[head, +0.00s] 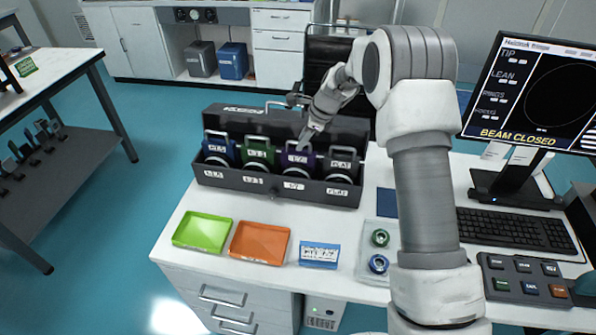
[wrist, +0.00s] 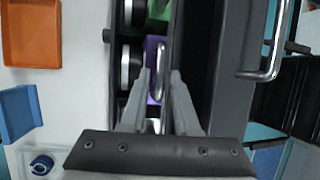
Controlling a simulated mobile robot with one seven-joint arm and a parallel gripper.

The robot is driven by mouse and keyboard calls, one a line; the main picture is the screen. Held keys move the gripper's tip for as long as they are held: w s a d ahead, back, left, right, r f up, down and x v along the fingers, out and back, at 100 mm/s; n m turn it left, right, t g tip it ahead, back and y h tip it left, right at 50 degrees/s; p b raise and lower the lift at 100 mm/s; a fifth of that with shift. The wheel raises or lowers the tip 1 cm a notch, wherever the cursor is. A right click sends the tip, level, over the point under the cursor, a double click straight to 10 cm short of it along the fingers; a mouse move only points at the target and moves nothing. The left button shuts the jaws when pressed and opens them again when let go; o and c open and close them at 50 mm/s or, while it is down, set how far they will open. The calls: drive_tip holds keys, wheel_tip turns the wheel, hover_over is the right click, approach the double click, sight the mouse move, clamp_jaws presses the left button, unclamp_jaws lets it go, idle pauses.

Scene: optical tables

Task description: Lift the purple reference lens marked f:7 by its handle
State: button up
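The purple lens (head: 298,160) stands upright in a dark open case (head: 240,182), between a green lens (head: 257,153) and a dark lens (head: 340,167). The small print on its label is hard to read. My gripper (head: 303,141) is at the top of the purple lens, partly covering its handle. In the wrist view, my gripper (wrist: 160,74) is open, with its fingers apart. The purple lens (wrist: 150,95) shows between and beyond them, with its pale handle (wrist: 160,58) in line with the gap. I cannot tell whether the fingers touch the handle.
A blue lens (head: 218,148) stands at the case's left end. The raised lid (head: 240,122) stands close behind the lenses. A green tray (head: 202,231), an orange tray (head: 259,242) and a blue card (head: 319,254) lie in front. A monitor (head: 535,95) and keyboard (head: 514,228) are at right.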

drive_tip(key=shift+x, duration=1.05)
clamp_jaws()
drive_tip(key=shift+w+r, duration=0.1)
idle(0.5)
